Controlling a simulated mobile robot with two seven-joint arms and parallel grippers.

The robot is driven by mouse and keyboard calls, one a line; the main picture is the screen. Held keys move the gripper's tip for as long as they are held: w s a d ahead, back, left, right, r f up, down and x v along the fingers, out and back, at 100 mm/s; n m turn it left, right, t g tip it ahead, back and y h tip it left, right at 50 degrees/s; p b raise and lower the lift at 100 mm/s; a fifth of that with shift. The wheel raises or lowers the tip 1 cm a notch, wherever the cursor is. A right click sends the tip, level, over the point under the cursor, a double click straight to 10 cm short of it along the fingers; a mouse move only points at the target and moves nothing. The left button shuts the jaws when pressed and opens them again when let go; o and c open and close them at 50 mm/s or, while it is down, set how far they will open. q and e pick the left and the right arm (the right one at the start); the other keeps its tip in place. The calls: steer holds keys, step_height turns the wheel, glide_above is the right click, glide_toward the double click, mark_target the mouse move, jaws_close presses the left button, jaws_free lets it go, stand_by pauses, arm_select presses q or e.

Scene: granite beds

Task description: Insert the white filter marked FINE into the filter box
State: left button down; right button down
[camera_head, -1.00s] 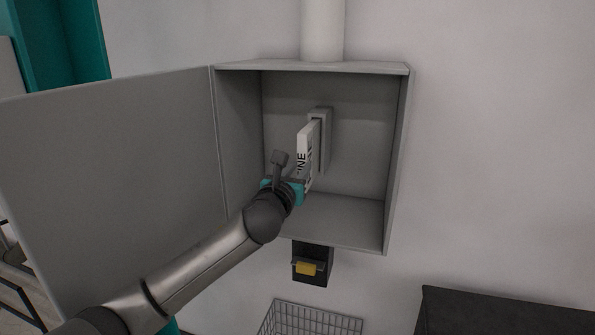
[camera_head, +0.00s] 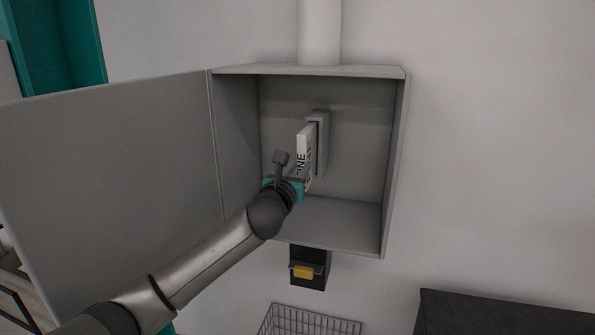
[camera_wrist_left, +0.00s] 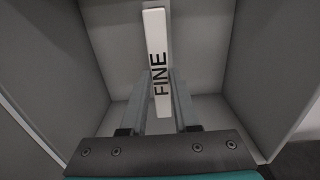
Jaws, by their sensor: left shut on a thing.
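The white filter (camera_head: 304,147) marked FINE stands upright inside the open grey filter box (camera_head: 363,220). Its far side is at the grey slotted holder (camera_head: 323,140) on the box's back wall; how deep it sits in the slot I cannot tell. My left gripper (camera_head: 299,184) is inside the box, shut on the lower part of the filter. In the left wrist view the filter (camera_wrist_left: 155,40) lies between the two fingers of the left gripper (camera_wrist_left: 159,75), its lettering facing the camera. My right gripper is not in view.
The box door (camera_head: 110,170) stands wide open to the left. A white pipe (camera_head: 320,32) rises from the box top. Below are a black unit with a yellow part (camera_head: 303,271) and a wire basket (camera_head: 315,322). A dark cabinet (camera_head: 500,315) stands at lower right.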

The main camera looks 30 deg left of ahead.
mark_target(301, 165)
arm_select(q)
steer(key=shift+x, duration=1.55)
steer(key=c, duration=0.6)
jaws_free()
steer(key=shift+s, duration=0.1)
steer(key=shift+v, duration=2.55)
